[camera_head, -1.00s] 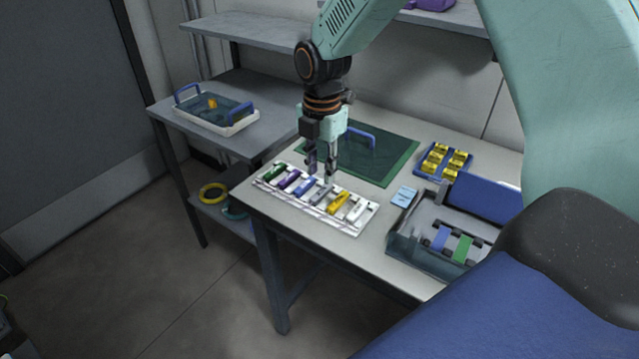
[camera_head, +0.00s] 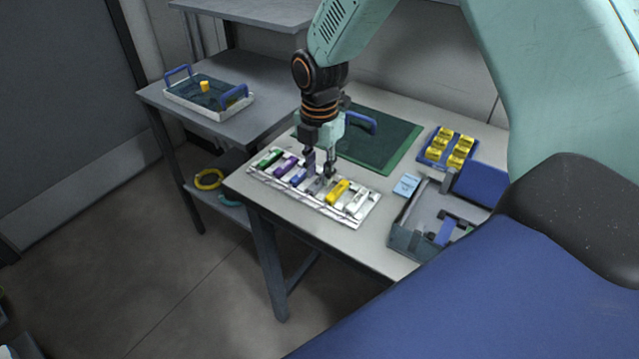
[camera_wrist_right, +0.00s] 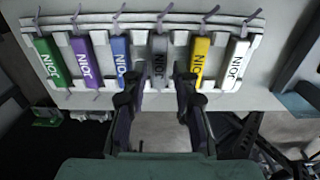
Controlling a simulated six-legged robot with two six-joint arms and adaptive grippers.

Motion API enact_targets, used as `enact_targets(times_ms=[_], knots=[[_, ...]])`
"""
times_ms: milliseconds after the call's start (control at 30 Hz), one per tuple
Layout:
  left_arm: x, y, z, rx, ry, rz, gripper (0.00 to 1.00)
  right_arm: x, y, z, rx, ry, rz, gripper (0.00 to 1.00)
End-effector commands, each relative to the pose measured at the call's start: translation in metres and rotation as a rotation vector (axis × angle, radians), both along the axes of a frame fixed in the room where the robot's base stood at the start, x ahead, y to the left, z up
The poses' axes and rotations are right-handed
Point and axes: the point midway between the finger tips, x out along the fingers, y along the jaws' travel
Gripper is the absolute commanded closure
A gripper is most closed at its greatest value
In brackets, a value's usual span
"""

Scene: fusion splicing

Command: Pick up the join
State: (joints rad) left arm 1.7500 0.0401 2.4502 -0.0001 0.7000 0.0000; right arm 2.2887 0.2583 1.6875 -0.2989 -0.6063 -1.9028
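A white rack (camera_head: 291,195) near the table's front edge holds a row of joins. From left to right they are green (camera_head: 269,158), purple (camera_head: 286,166), blue (camera_head: 299,176), grey (camera_head: 317,187), yellow (camera_head: 338,191) and white (camera_head: 357,202). My right gripper (camera_head: 321,174) is low over the rack, pointing down, with its fingers apart at the grey join. In the right wrist view, the grey join (camera_wrist_right: 158,62) lies between the open fingers (camera_wrist_right: 156,92). I cannot tell whether they touch it. My left gripper is not in view.
A splicer-like open box (camera_head: 412,240) stands at the right, with a light blue block (camera_head: 406,184) beside it. A green mat (camera_head: 385,140) and a blue tray of yellow pieces (camera_head: 449,148) lie behind. A handled tray (camera_head: 208,108) sits on the left table.

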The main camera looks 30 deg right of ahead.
Motion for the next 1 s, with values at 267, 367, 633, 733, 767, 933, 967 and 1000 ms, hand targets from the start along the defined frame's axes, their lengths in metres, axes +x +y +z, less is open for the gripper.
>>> enact_targets(times_ms=[267, 367, 633, 733, 767, 933, 967, 1000], knots=[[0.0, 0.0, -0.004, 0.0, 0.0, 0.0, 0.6, 0.003, -0.002, -0.02, -0.001, -0.001, -0.001, 0.72], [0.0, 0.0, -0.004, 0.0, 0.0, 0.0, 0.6, 0.004, -0.002, -0.02, -0.001, -0.001, -0.001, 0.73], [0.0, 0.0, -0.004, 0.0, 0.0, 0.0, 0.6, 0.004, -0.002, -0.02, -0.001, 0.0, 0.0, 0.95], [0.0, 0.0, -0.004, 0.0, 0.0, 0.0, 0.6, 0.004, -0.002, -0.02, -0.001, 0.0, 0.0, 1.0], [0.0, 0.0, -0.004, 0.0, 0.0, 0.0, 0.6, 0.004, -0.002, -0.02, -0.001, -0.001, 0.0, 1.0], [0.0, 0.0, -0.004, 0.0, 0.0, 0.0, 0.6, 0.004, -0.002, -0.02, -0.001, -0.001, 0.0, 1.0], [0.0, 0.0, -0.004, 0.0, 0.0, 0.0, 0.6, 0.004, -0.002, -0.019, -0.001, -0.001, 0.0, 1.0], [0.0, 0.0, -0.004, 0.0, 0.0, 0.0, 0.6, 0.004, -0.002, -0.017, -0.001, -0.001, 0.0, 1.0]])
